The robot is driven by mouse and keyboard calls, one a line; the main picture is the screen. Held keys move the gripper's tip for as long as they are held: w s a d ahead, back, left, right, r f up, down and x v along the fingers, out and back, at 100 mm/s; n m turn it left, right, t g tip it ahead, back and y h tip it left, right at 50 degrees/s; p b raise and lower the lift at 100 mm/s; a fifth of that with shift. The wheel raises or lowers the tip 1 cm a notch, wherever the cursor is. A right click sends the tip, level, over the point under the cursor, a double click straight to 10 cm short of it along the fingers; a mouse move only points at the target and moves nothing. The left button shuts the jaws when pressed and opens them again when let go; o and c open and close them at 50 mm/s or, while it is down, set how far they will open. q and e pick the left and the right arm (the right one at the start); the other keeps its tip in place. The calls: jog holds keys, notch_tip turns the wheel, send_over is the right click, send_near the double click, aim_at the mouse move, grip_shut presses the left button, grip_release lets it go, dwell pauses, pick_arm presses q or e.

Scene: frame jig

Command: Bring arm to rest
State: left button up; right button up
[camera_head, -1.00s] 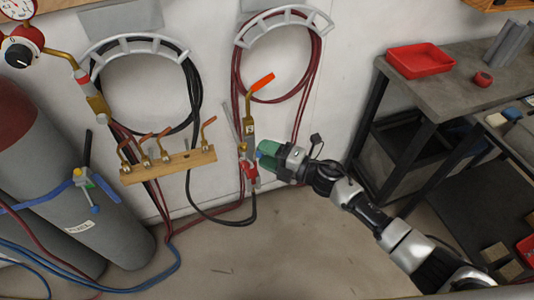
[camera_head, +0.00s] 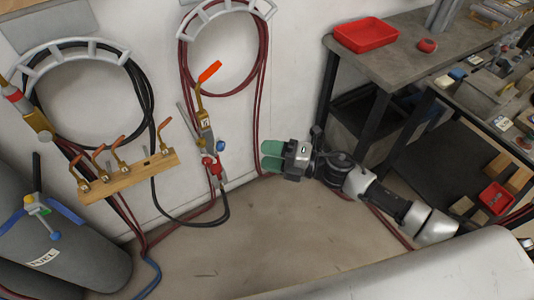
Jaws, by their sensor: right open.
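My right gripper (camera_head: 272,156) has green fingertips and is open and empty. It is in the middle of the head view, in front of the white wall and to the right of the torch fitting (camera_head: 207,142) with the orange lever, apart from it. My right arm (camera_head: 368,190) reaches in from the lower right, stretched out low above the floor. My left gripper is not in view.
A wooden rack (camera_head: 128,177) with several brass torches is on the left. Grey gas cylinders (camera_head: 75,260) stand lower left. A workbench (camera_head: 395,58) with a red tray (camera_head: 366,36) stands at the right, its leg close behind my gripper.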

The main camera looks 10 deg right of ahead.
jog(key=w+d+f+m+t+h, duration=0.2)
jog(key=d+f+m+t+h, duration=0.3)
jog(key=f+m, duration=0.65)
jog(key=s+d+f+m+g+h, duration=0.1)
jog(key=s+d+f+m+h, duration=0.3)
jog(key=f, duration=0.5)
jog(key=s+d+f+m+g+h, duration=0.1)
jog(key=s+d+f+m+h, duration=0.25)
jog(key=f, duration=0.55)
jog(key=s+d+f+m+g+h, duration=0.25)
jog(key=s+f+m+g, duration=0.25)
jog(key=s+f, duration=0.85)
jog(key=s+a+f+m+g, duration=0.1)
jog(key=s+f+m+g, duration=0.1)
jog(key=s, duration=0.8)
jog(key=s+a+f+m+g, duration=0.1)
jog(key=s+f+m+g, duration=0.1)
jog(key=s, duration=0.9)
jog(key=shift+s+a+f+g+h, duration=0.15)
jog(key=shift+s+f+g+h, duration=0.2)
jog(key=shift+g, duration=0.35)
jog(key=shift+w+r, duration=0.1)
